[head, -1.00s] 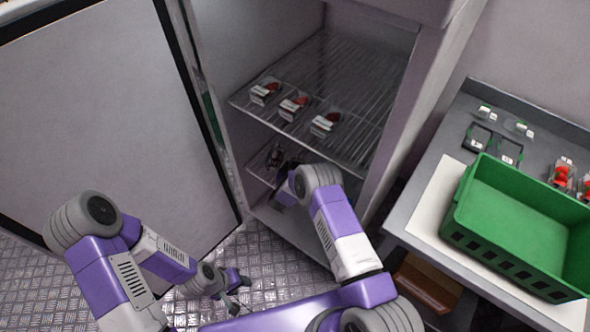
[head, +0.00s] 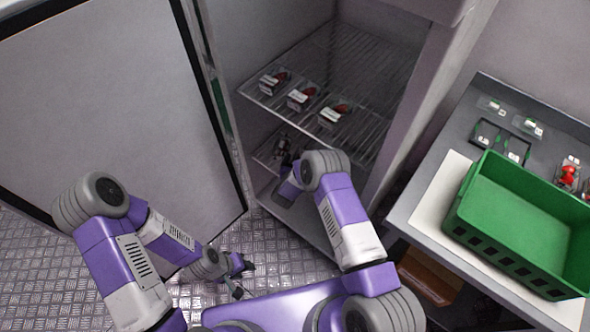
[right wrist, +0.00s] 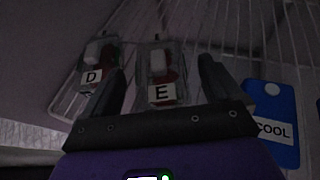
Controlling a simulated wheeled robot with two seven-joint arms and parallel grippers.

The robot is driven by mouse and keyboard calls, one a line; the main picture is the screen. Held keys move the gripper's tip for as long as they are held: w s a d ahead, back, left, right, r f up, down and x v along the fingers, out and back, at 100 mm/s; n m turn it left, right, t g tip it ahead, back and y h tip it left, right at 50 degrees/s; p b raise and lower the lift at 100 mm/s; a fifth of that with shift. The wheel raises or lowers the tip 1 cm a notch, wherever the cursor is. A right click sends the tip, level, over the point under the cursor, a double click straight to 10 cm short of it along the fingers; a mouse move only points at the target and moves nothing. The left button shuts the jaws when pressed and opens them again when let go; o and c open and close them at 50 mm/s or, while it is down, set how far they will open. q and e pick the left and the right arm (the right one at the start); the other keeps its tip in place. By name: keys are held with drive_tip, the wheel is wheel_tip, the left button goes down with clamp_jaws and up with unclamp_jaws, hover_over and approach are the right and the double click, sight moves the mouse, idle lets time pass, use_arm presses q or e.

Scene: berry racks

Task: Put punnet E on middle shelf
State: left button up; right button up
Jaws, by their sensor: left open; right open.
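Punnet E (right wrist: 161,75), a clear box with red fruit and a white label, sits on a wire shelf between the fingers of my right gripper (right wrist: 162,68). The gripper is open, a finger on each side; I cannot tell whether either touches. Punnet D (right wrist: 95,68) stands just left of it. In the head view my right arm reaches into the cabinet below the upper wire shelf (head: 375,100), at the lower wire shelf (head: 262,156); its gripper is mostly hidden there. My left gripper (head: 244,280) is open and empty, low over the floor.
Three punnets stand along the upper shelf's front, one of them here (head: 334,114). A blue COOL pack (right wrist: 271,125) lies right of punnet E. The open door (head: 100,110) is at left. A green crate (head: 520,225) and more punnets occupy the right-hand counter (head: 420,185).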

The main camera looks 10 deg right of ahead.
drive_tip(key=p+v, duration=0.2)
drive_tip(key=v, duration=0.6)
drive_tip(key=shift+a, duration=0.1)
drive_tip(key=shift+s+a+r, duration=0.1)
drive_tip(key=shift+s+a, duration=0.05)
drive_tip(key=shift+s, duration=0.2)
